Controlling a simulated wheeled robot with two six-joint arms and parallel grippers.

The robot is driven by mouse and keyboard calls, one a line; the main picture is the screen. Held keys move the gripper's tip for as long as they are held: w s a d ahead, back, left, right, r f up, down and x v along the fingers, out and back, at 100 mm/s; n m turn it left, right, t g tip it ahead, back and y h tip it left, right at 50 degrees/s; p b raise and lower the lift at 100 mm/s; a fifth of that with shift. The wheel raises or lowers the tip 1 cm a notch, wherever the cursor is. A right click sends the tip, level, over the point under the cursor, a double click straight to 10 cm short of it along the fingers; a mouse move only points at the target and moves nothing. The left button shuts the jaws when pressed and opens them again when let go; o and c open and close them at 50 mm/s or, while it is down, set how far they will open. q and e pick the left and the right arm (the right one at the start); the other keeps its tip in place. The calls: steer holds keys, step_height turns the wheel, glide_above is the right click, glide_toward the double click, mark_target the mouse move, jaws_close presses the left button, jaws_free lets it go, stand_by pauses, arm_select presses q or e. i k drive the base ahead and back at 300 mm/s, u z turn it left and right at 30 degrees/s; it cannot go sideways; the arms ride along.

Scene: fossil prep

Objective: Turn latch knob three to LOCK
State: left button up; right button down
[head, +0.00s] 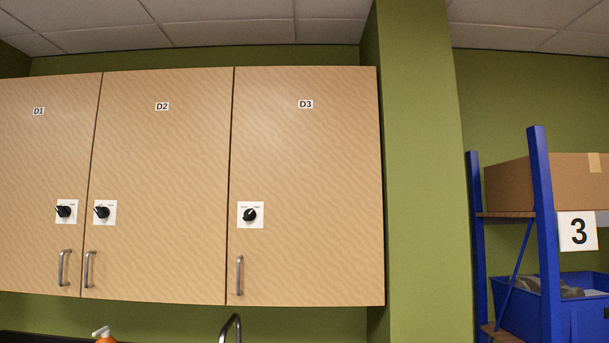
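The third latch knob (249,215) is a round black knob on a white plate (243,225), low on the left side of the cabinet door D3 (310,180). Its light pointer mark appears to slant toward the upper right. The small print on the plate is too small to read. Door D3 is shut, with a vertical metal handle (239,275) below the knob. Neither of my grippers shows in the head view.
Doors D2 (160,160) and D1 (45,160), both shut, have similar knobs. A faucet (232,325) and an orange bottle with a white pump (102,334) stand below. A green pillar (425,180) and a blue shelf rack (545,230) with a cardboard box (540,185) are at right.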

mark_target(249, 214)
steer(key=z, duration=0.6)
steer(key=i, duration=0.8)
steer(key=u, duration=2.25)
